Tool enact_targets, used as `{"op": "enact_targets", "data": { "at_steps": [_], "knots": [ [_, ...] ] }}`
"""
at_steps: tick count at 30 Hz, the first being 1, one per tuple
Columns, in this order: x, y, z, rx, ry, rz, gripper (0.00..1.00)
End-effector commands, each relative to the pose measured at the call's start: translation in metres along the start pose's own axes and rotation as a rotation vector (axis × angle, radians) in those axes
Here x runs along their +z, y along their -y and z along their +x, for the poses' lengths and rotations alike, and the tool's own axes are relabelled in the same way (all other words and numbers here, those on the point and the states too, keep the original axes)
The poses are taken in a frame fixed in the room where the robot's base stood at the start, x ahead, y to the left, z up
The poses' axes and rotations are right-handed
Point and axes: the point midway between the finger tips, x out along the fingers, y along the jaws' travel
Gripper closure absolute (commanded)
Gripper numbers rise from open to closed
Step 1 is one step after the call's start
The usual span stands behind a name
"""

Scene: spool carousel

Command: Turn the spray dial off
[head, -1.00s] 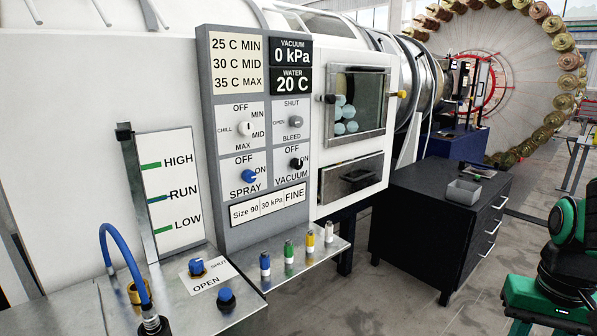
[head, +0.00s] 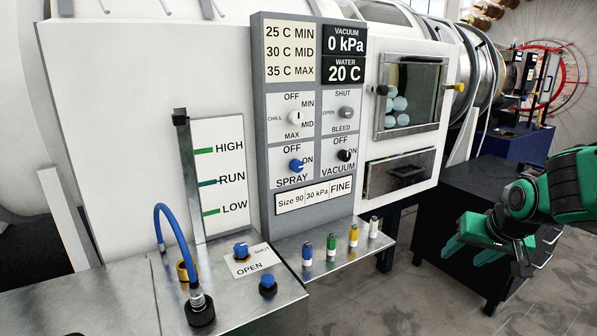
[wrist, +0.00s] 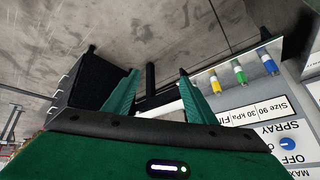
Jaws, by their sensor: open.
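The spray dial (head: 296,166) is a small blue knob low on the left of the grey control panel (head: 262,205). OFF is printed above it, ON at its right and SPRAY below. Its handle seems to lean toward ON, but it is too small to be sure. My gripper (head: 479,240) is open and empty, well to the right of the panel and apart from it. In the wrist view my gripper (wrist: 158,75) has two green fingers spread apart. The spray dial (wrist: 288,144) shows there upside down at the lower right, outside the fingers.
A black vacuum dial (head: 344,156) sits right of the spray dial. Several coloured bottles stand on a metal shelf (head: 330,268) below the panel. A blue hose (head: 160,222) rises at the left. A black cabinet (head: 455,205) stands behind my gripper. Open floor lies in front.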

Motion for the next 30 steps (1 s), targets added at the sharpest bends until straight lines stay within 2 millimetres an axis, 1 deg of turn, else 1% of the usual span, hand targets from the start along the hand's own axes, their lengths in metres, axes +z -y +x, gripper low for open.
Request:
{"op": "enact_targets", "data": {
  "at_steps": [1, 2, 3, 5, 6, 8, 9, 11, 12, 15, 18, 21, 25, 30],
  "knots": [
    [-0.021, 0.033, 0.017, -0.059, -0.055, -0.024, 0.49],
    [-0.033, 0.053, 0.025, -0.1, -0.093, -0.033, 0.49],
    [-0.049, 0.082, 0.034, -0.157, -0.144, -0.041, 0.49],
    [-0.069, 0.126, 0.046, -0.247, -0.215, -0.044, 0.49],
    [-0.081, 0.155, 0.051, -0.311, -0.26, -0.041, 0.49],
    [-0.095, 0.199, 0.057, -0.409, -0.323, -0.027, 0.49],
    [-0.103, 0.227, 0.059, -0.476, -0.361, -0.012, 0.49],
    [-0.112, 0.266, 0.06, -0.571, -0.411, 0.017, 0.49],
    [-0.116, 0.289, 0.059, -0.631, -0.44, 0.04, 0.49],
    [-0.123, 0.334, 0.054, -0.759, -0.497, 0.102, 0.49],
    [-0.127, 0.363, 0.049, -0.849, -0.536, 0.155, 0.49],
    [-0.128, 0.378, 0.045, -0.901, -0.557, 0.192, 0.49],
    [-0.132, 0.388, 0.045, -0.926, -0.569, 0.208, 0.49],
    [-0.144, 0.403, 0.054, -0.927, -0.571, 0.207, 0.49]
  ]
}}
